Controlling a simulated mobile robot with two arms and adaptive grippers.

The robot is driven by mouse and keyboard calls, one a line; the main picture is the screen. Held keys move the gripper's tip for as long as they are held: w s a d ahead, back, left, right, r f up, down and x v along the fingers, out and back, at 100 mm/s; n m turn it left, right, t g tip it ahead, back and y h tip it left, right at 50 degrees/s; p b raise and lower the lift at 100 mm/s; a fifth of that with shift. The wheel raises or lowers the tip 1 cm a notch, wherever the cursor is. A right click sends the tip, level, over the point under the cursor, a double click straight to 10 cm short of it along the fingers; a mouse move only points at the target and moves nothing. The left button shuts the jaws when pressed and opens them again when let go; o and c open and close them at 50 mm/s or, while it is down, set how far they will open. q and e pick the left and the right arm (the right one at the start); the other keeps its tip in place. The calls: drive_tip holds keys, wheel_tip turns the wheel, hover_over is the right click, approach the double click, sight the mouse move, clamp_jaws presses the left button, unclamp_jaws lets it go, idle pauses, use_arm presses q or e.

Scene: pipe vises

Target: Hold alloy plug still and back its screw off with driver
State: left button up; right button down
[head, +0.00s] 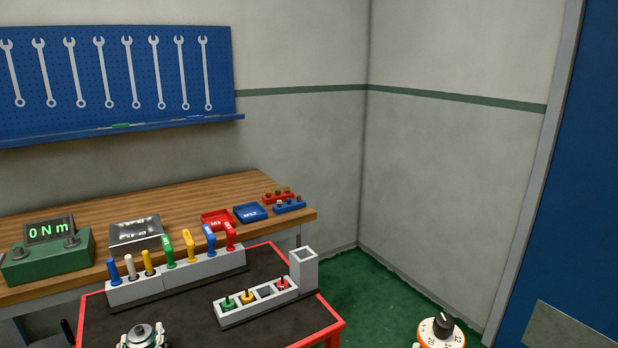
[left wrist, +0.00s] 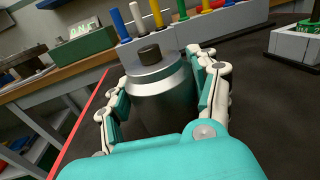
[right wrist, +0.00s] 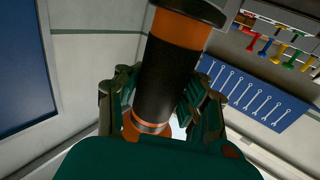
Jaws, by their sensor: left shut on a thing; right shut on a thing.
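The alloy plug (head: 141,333) shows at the bottom edge of the head view. It is a grey metal cylinder, upright in the left wrist view (left wrist: 160,95), with a dark round screw head (left wrist: 148,53) on top. My left gripper (head: 143,343) is shut on its sides, fingers either side. The driver (head: 441,334) is at the bottom right of the head view, with an orange body, a white numbered dial and a black knob. In the right wrist view its black grip (right wrist: 165,80) runs between the fingers of my right gripper (right wrist: 160,100), shut on it. The driver's tip is hidden.
A red-edged dark cart top (head: 195,320) carries a rack of coloured-handled tools (head: 180,275) and a grey block with coloured plugs (head: 258,302). Behind are a wooden bench (head: 180,205) and a green torque tester (head: 48,258). Green floor is open between cart and driver.

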drive_tip(key=shift+r, duration=0.55)
use_arm(q)
drive_tip(key=o, duration=1.6)
